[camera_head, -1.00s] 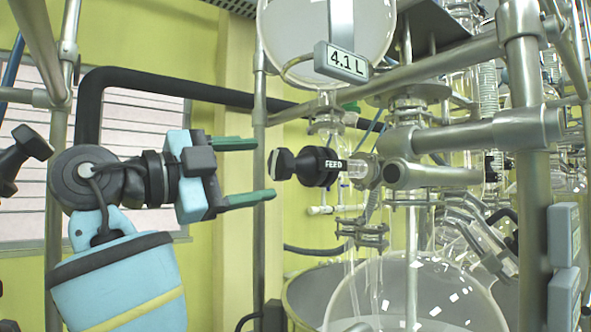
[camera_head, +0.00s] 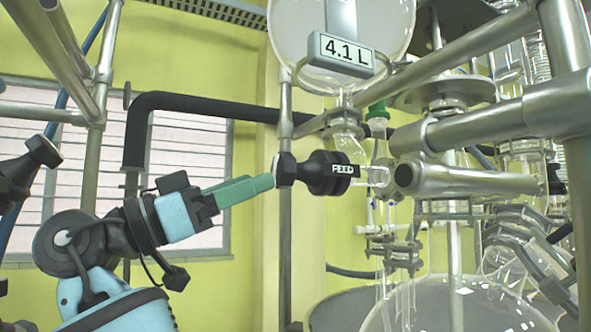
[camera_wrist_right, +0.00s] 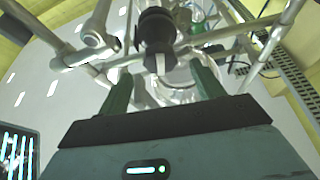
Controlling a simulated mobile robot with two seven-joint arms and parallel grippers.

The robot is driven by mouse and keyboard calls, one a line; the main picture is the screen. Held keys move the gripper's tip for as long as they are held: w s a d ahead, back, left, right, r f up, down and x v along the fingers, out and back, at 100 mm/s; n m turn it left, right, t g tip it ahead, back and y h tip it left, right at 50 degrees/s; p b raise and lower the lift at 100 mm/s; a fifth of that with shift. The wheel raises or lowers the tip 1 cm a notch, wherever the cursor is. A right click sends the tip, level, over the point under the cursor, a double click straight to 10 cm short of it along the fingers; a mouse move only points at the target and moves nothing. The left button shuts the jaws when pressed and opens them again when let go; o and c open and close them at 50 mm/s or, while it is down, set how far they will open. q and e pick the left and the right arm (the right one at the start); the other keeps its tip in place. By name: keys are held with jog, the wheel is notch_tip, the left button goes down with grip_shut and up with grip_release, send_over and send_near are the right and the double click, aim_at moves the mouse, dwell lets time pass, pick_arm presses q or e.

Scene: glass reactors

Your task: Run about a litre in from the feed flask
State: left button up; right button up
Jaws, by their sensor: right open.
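The feed flask (camera_head: 385,25) is a round glass vessel at the top of the head view, and its display (camera_head: 341,54) reads 4.1 L. Below it is the black valve knob labelled FEED (camera_head: 322,173), with its flat handle (camera_head: 285,168) facing left. My right gripper (camera_head: 272,183) has green fingers and is open, its tips close to the handle. In the right wrist view the black knob (camera_wrist_right: 157,30) lies ahead, between the two spread fingers (camera_wrist_right: 160,68); contact cannot be told. The reactor vessel (camera_head: 465,305) is partly visible below. My left gripper is not in view.
Metal frame tubes (camera_head: 500,120) cross the right side near the knob. A black pipe (camera_head: 200,102) runs behind my right arm. Another black knob (camera_head: 35,165) shows at the left edge. Glassware crowds the lower right.

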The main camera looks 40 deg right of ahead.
aim_at(275, 174)
jog(key=shift+p+x, duration=0.5)
jog(key=shift+x, duration=3.45)
jog(key=shift+c, duration=0.2)
jog(key=c, duration=1)
